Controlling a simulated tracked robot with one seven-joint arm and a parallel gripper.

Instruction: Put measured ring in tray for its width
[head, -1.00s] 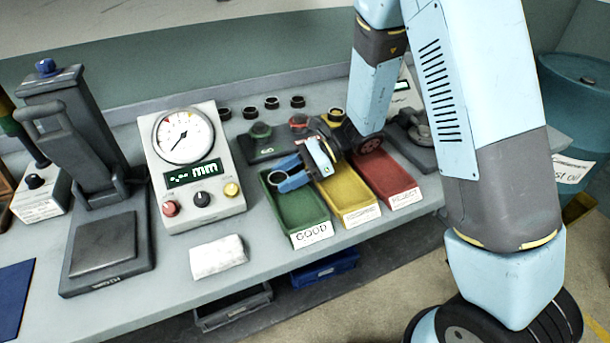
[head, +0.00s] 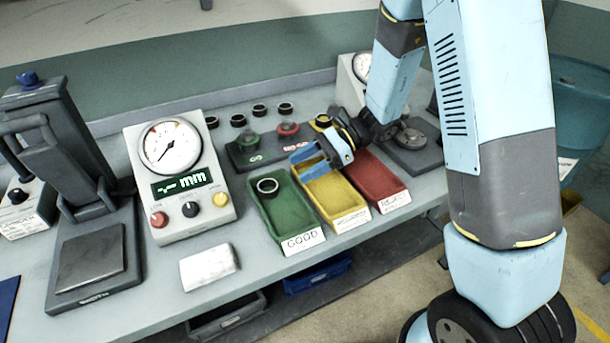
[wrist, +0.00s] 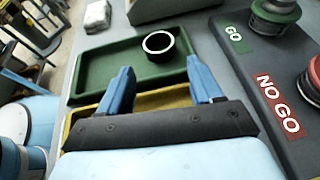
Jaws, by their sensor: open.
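A dark ring with a bright rim (head: 267,187) lies flat in the green GOOD tray (head: 290,228), toward its back end. In the wrist view the ring (wrist: 158,42) is inside the green tray, ahead of the fingertips and apart from them. My gripper (head: 306,163) is open and empty, with blue fingers above the back of the yellow tray (head: 333,203). The red REJECT tray (head: 375,187) stands to the right of the yellow one and looks empty. The dial gauge (head: 172,150) stands left of the trays; its mm display shows only dashes.
A GO/NO GO block (head: 268,148) with green and red knobs stands just behind the trays. Several dark rings (head: 259,110) sit at the back of the bench. A white cloth (head: 209,267) lies in front of the gauge. A grey press (head: 90,260) stands left.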

